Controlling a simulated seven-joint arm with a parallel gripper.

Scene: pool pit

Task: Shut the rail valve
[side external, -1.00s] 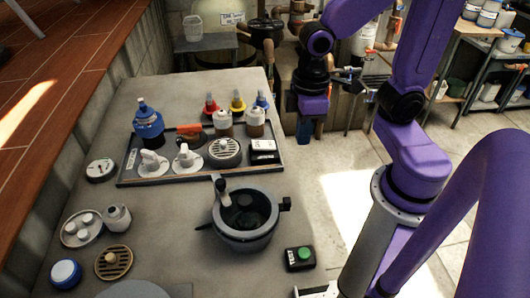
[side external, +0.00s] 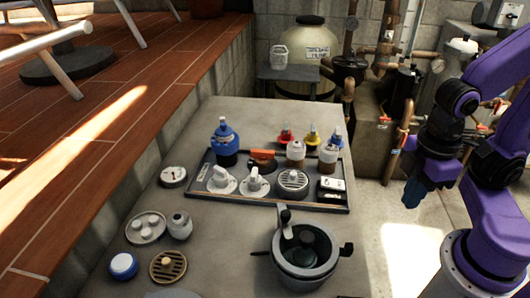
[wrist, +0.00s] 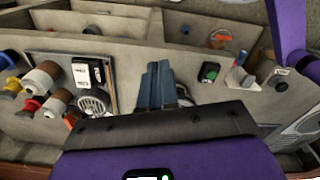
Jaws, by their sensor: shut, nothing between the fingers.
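An orange-handled valve (side external: 262,155) lies at the back of the dark tray (side external: 225,193), its handle roughly sideways. Two white knobs on round bases, a left one (side external: 221,179) and a right one (side external: 255,183), stand at the tray's front. Small red handles (side external: 384,120) show on the pipework behind. I cannot tell which of these is the rail valve. My gripper (side external: 411,196) hangs to the right of the tray, apart from everything, pointing down. Its blue-grey fingers (wrist: 158,84) are together and empty in the wrist view.
A blue-capped bottle (side external: 225,143), brown-white bottles (side external: 296,153) and a round grille (side external: 292,183) crowd the tray. A grey pot (side external: 305,255) stands in front. A green-button box (wrist: 210,72) shows in the wrist view.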

